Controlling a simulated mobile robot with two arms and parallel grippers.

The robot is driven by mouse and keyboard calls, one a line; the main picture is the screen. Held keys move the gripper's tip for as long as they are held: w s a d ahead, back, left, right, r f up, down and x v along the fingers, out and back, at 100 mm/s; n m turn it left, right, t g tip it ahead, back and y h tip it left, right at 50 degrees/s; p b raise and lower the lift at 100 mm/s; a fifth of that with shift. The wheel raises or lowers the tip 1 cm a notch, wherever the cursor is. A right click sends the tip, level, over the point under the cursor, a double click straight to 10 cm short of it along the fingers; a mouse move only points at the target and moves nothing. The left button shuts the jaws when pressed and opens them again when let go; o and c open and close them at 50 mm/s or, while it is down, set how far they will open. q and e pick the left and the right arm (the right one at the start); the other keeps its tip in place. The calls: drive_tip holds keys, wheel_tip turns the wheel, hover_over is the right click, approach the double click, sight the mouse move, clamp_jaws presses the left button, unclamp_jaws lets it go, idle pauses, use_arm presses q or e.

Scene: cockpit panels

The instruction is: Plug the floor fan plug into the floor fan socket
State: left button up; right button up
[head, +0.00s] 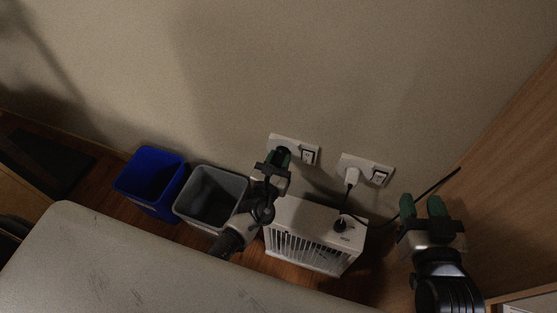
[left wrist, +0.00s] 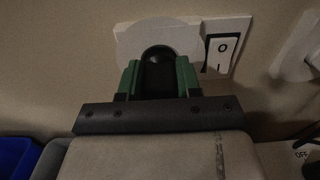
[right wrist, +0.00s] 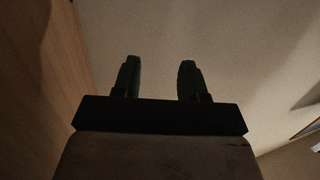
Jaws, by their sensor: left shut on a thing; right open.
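My left gripper (head: 279,157) is in front of the left wall socket (head: 310,147), a white plate with a rocker switch on its right. In the left wrist view, its green fingers (left wrist: 158,78) are shut on a dark rounded plug (left wrist: 157,66), which is in line with the round white socket face (left wrist: 187,36). The plug covers the middle of that face, so I cannot tell whether it is seated or just in front. My right gripper (head: 421,206) is open and empty at the right; its fingers (right wrist: 160,78) also show in the right wrist view.
A second socket (head: 366,163) holds a white plug (head: 351,177) with a dark cord. Below stands a white slatted box (head: 312,262) with a black knob. A grey bin (head: 203,170) and blue bin (head: 148,174) stand left. A pale surface (head: 160,265) fills the foreground; a wooden panel (head: 515,160) bounds the right.

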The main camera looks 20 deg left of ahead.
use_arm(q)
drive_tip(key=shift+w, duration=0.5)
use_arm(e)
drive_tip(key=shift+w+a+r+t, duration=0.15)
drive_tip(key=shift+r+t, duration=0.25)
drive_tip(key=shift+r, duration=0.05)
use_arm(q)
drive_tip(key=o, duration=1)
use_arm(e)
drive_tip(key=shift+r, duration=0.1)
use_arm(q)
drive_tip(key=s, duration=0.5)
drive_tip(key=s+p, duration=0.1)
drive_tip(key=s, duration=0.4)
drive_tip(key=shift+s+a, duration=0.2)
drive_tip(key=shift+s, duration=0.2)
use_arm(e)
drive_tip(key=f+g, duration=0.1)
drive_tip(key=s+d+f+g, duration=0.1)
drive_tip(key=f+g, duration=0.1)
drive_tip(key=s+f+g+h, duration=0.1)
drive_tip(key=f, duration=0.1)
drive_tip(key=shift+s+d, duration=0.15)
drive_tip(key=shift+d, duration=0.1)
